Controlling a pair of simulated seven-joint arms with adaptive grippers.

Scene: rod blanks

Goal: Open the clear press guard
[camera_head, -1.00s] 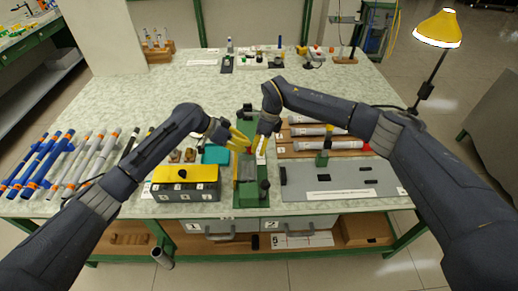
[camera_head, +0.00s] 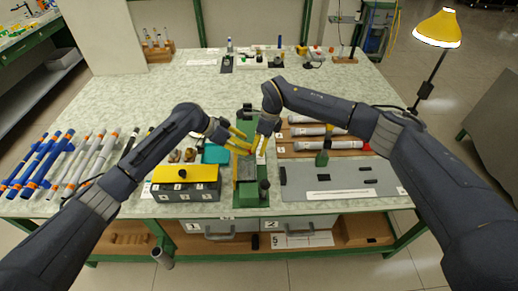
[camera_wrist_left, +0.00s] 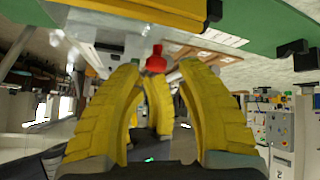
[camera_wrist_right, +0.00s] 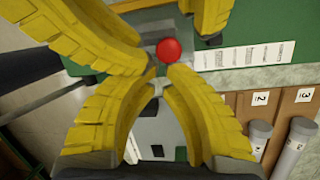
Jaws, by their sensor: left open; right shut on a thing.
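The green press (camera_head: 249,193) stands at the front middle of the table in the head view. Its clear guard is hard to make out there, partly hidden by my grippers. A red knob (camera_wrist_right: 168,50) shows at my right fingertips in the right wrist view and also in the left wrist view (camera_wrist_left: 156,62). My right gripper (camera_head: 259,148) is shut on this knob's handle, with the exact contact partly hidden. My left gripper (camera_head: 246,146) is open just left of it, close above the press. Its yellow fingers (camera_wrist_left: 155,75) stand apart.
A yellow-topped box (camera_head: 185,175) and a teal tray (camera_head: 216,154) stand left of the press. A grey board (camera_head: 340,180) and a wooden rack with pale rods (camera_head: 345,145) lie right. Blue and white rods (camera_head: 60,160) lie far left.

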